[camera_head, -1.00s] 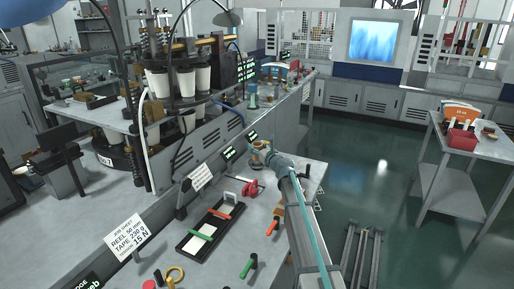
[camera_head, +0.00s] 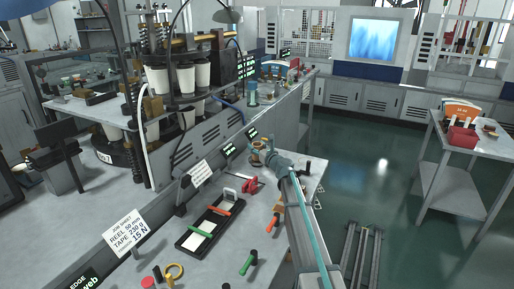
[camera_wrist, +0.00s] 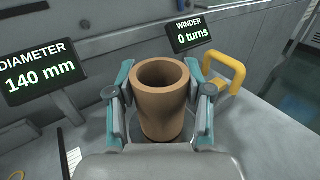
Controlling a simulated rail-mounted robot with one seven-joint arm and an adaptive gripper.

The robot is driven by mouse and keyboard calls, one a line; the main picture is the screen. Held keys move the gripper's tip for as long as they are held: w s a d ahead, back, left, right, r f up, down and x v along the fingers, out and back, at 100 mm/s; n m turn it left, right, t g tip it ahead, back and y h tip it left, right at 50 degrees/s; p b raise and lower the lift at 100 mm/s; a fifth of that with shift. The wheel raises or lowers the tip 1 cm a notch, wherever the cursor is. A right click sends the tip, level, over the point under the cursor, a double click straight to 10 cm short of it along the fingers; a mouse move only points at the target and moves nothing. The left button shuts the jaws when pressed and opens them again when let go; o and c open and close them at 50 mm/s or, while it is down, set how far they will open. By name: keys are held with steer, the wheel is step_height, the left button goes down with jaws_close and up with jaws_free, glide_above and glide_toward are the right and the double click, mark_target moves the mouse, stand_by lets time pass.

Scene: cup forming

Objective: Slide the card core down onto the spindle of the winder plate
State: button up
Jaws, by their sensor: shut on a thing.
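The card core is a plain brown open-topped tube (camera_wrist: 162,118), upright in the middle of the wrist view. My gripper (camera_wrist: 160,88) is shut on it, with one teal-and-grey finger at each side. In the head view my gripper (camera_head: 265,156) is over the far end of the bench, and the core is small and partly hidden there. The spindle and winder plate cannot be made out; the core and gripper cover what is below. I cannot tell how high the core's bottom edge is. The winder display (camera_wrist: 188,30) reads 0 turns.
A yellow handle (camera_wrist: 226,72) stands close beside my right finger. A diameter display (camera_wrist: 40,70) reads 140 mm at the left. A black tray (camera_head: 210,224), a red-handled tool (camera_head: 246,184) and a green-handled tool (camera_head: 248,263) lie nearer on the bench.

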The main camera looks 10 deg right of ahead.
steer(key=shift+f, duration=0.2)
steer(key=o, duration=1.2)
steer(key=shift+o, duration=0.3)
steer(key=o, duration=0.3)
steer(key=shift+o, duration=0.2)
steer(key=shift+r, duration=0.1)
step_height(320, 180, up, 8)
steer(key=p, duration=0.6)
